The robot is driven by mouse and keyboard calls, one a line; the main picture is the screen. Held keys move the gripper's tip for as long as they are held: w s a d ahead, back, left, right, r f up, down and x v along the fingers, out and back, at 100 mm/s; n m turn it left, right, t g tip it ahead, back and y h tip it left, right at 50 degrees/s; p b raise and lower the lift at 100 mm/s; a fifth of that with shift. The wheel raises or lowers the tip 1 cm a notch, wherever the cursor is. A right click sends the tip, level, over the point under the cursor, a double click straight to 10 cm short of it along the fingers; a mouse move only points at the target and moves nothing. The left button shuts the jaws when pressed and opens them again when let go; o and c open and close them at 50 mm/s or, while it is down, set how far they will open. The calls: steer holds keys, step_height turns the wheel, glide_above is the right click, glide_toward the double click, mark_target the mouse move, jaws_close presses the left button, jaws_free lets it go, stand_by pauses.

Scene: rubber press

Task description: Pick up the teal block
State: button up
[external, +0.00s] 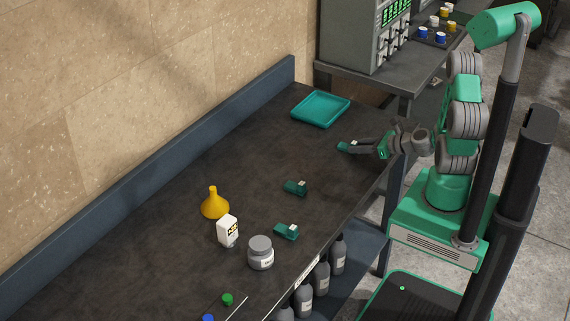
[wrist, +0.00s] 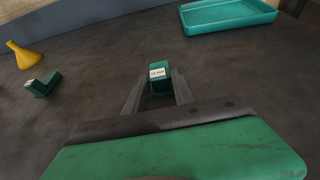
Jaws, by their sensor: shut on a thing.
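A teal block (wrist: 160,74) with a white label on top is between the fingertips of my gripper (wrist: 159,89), which is shut on it. In the external view the same block (external: 343,147) shows at the tip of my gripper (external: 352,148), near the table's right edge. I cannot tell whether it is lifted off the table. Two similar teal blocks lie apart on the table, one near the middle (external: 295,187) and one nearer the front edge (external: 286,232). One such block also shows at the left of the wrist view (wrist: 42,85).
A teal tray (external: 320,109) lies at the back of the table (external: 180,250). A yellow funnel (external: 214,204), a white labelled box (external: 228,231) and a grey jar (external: 260,253) stand left of the blocks. The table between tray and middle block is clear.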

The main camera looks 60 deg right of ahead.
jaws_close()
